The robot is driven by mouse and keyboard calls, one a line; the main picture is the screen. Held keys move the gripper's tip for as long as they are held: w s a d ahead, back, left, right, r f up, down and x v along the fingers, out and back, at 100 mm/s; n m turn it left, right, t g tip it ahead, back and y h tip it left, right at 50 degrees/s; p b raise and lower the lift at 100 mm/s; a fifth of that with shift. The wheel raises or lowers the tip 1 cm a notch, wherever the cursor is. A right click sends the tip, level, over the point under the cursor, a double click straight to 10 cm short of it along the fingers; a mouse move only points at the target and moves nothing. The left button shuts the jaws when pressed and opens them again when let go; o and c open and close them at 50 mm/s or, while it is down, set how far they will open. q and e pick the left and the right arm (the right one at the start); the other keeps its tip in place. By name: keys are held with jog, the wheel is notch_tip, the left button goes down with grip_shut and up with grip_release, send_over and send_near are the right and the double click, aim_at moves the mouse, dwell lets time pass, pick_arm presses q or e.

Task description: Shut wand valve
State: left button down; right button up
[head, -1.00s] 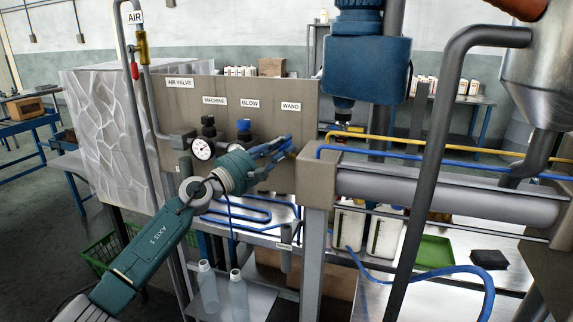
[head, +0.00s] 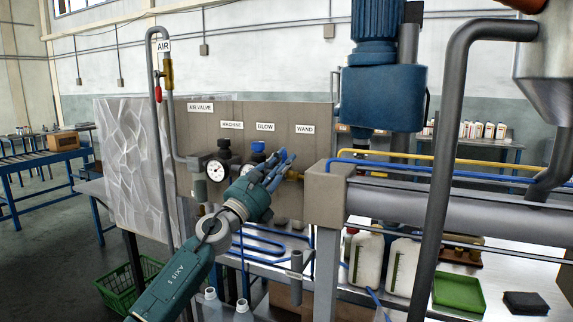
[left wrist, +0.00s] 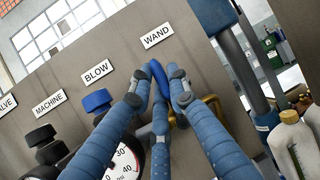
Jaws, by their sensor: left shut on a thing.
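The wand valve is on the grey-brown panel below the WAND label (head: 304,129). Its brass body (head: 294,176) shows just right of my left gripper (head: 282,165) in the head view. In the left wrist view, the blue valve handle (left wrist: 159,77) stands between the fingers of my left gripper (left wrist: 163,88), under the WAND label (left wrist: 157,36). The fingers are shut on the handle and hide its lower part. Some brass (left wrist: 211,104) shows to the right of the fingers. My right gripper is not in view.
The blow valve's blue knob (head: 258,147), the black machine regulator (head: 224,145) and a gauge (head: 217,171) sit left of my gripper. A grey pipe beam (head: 430,200) runs to the right. White jugs (head: 403,266) and a green tray (head: 459,292) are on the lower bench.

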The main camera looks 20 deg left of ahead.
pick_arm(q)
jog(key=shift+a+n+y, duration=0.2)
jog(key=shift+n+y, duration=0.2)
jog(key=shift+n, duration=0.1)
jog(key=c, duration=1.6)
grip_release()
jog(key=shift+a, duration=0.1)
jog(key=shift+c, duration=0.2)
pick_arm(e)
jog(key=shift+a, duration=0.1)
pick_arm(q)
jog(key=v, duration=1.2)
jog(key=shift+w+f, duration=0.1)
jog(key=shift+f, duration=0.05)
